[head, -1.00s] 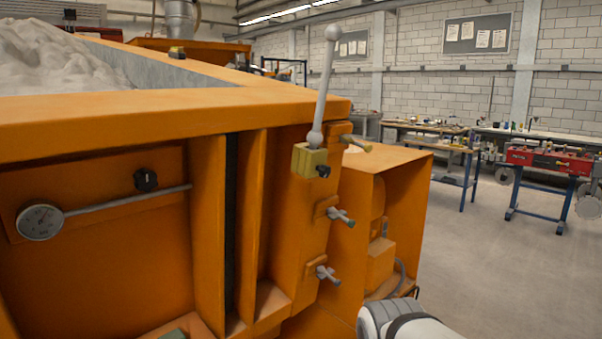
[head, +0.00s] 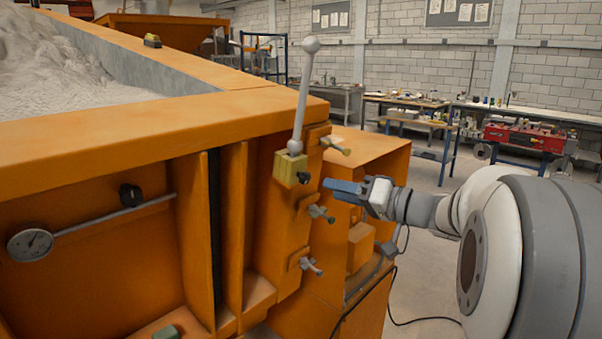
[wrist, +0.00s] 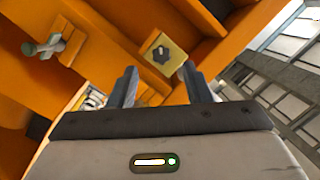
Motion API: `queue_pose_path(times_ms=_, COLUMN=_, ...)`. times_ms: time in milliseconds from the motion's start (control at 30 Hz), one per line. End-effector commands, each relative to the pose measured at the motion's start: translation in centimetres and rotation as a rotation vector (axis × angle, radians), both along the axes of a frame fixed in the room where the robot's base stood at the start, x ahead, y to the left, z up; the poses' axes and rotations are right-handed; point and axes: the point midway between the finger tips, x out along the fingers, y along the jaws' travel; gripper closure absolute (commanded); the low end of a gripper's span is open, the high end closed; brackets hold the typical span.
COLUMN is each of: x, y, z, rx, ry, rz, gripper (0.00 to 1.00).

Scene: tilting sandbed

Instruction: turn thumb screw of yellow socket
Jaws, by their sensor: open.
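The yellow socket (head: 287,165) is a small block on the orange bed's side, near its corner. A grey rod with a ball top (head: 303,100) stands in it, leaning slightly. Its black thumb screw (head: 304,178) sticks out to the right at the front. In the wrist view the socket (wrist: 150,43) lies ahead with the dark thumb screw (wrist: 161,55) on its face. My gripper (head: 328,186) is to the right of the thumb screw, apart from it. In the wrist view my gripper (wrist: 158,74) is open and empty, its fingers either side of the line towards the screw.
Grey wing clamps (head: 320,214) and (head: 311,266) sit below the socket, and a yellowish handle (head: 336,146) sits above right. A dial gauge (head: 30,245) is at left. Sand fills the bed (head: 150,118). Workbenches stand behind; floor at right is open.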

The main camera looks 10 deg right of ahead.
Motion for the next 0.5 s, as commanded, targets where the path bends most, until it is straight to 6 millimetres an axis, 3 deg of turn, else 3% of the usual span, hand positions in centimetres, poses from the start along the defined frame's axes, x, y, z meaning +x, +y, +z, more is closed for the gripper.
queue_pose_path(times_ms=133, x=1.0, y=0.3, z=0.7, rx=0.008, ry=-0.026, rz=-0.01, gripper=0.55)
queue_pose_path(times_ms=500, x=4.9, y=4.4, z=0.6, rx=0.007, ry=-0.021, rz=-0.008, gripper=0.55)
